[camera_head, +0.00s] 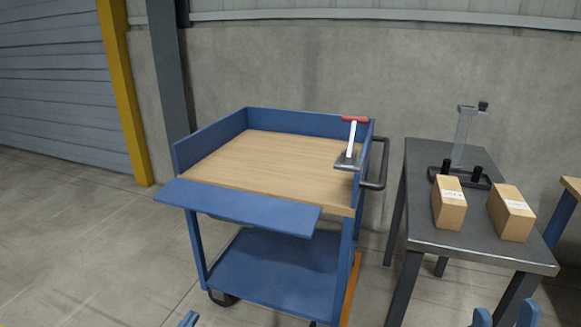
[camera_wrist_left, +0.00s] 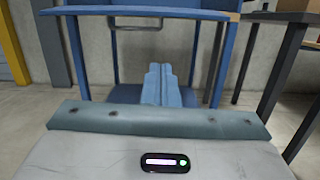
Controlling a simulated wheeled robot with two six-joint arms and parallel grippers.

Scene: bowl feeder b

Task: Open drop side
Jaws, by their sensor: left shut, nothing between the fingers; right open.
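The blue cart (camera_head: 232,247) stands ahead with a wooden deck (camera_head: 270,158). Its drop side (camera_head: 238,207) is a blue panel on the near edge, folded outward and lying about flat, so the deck's front is open. My left gripper (camera_head: 188,319) shows only its tip at the bottom edge, in front of the cart and apart from it. In the left wrist view its blue fingers (camera_wrist_left: 162,86) are together and empty, with the cart beyond. My right gripper (camera_head: 504,318) is open and empty at the bottom right, in front of the dark table.
A tool with a red handle (camera_head: 354,119) stands on the deck's right side. The dark table (camera_head: 405,208) holds two cartons (camera_head: 449,203) (camera_head: 511,212) and a stand (camera_head: 467,135). A push handle (camera_head: 383,165) juts from the cart's right. The floor at left is clear.

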